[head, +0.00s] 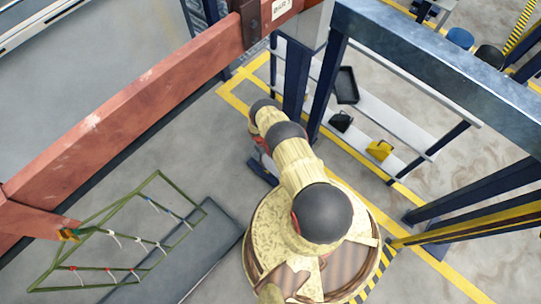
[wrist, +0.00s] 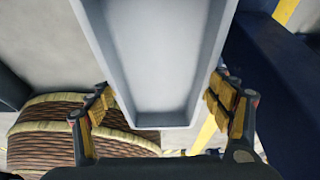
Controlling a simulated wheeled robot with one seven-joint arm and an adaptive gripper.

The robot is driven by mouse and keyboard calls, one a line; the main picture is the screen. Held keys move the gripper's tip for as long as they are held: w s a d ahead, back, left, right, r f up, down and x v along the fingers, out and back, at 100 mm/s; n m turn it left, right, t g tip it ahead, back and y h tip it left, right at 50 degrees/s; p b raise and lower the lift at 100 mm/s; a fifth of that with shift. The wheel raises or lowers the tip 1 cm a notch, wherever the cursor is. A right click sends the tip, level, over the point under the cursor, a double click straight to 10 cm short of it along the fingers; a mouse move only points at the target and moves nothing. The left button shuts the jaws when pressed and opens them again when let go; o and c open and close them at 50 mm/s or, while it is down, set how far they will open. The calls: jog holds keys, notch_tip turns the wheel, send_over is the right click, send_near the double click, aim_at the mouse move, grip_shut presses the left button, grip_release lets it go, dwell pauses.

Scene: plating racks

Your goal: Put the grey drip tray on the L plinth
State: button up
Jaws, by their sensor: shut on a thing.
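The grey drip tray (wrist: 155,124) fills the upper middle of the wrist view, a long shallow tray with raised sides and its near end towards me. My gripper (wrist: 165,98) is shut on it, with ribbed yellow-brown finger pads at its left and right sides. The tray's far end runs out of the wrist view. In the head view my arm hides the gripper, and I cannot pick out the held tray. No plinth marked L can be made out in either view.
A red beam (head: 130,110) crosses the upper left, with a green wire rack (head: 158,174) below it. A dark blue frame (head: 430,75) stands right.

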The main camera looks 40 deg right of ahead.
jog(key=shift+f+b, duration=1.15)
jog(key=shift+f, duration=1.25)
jog(key=shift+f, duration=0.15)
jog(key=o, duration=1.4)
jog(key=p+v, duration=0.4)
jog(key=v, duration=0.8)
jog(key=shift+s, duration=0.15)
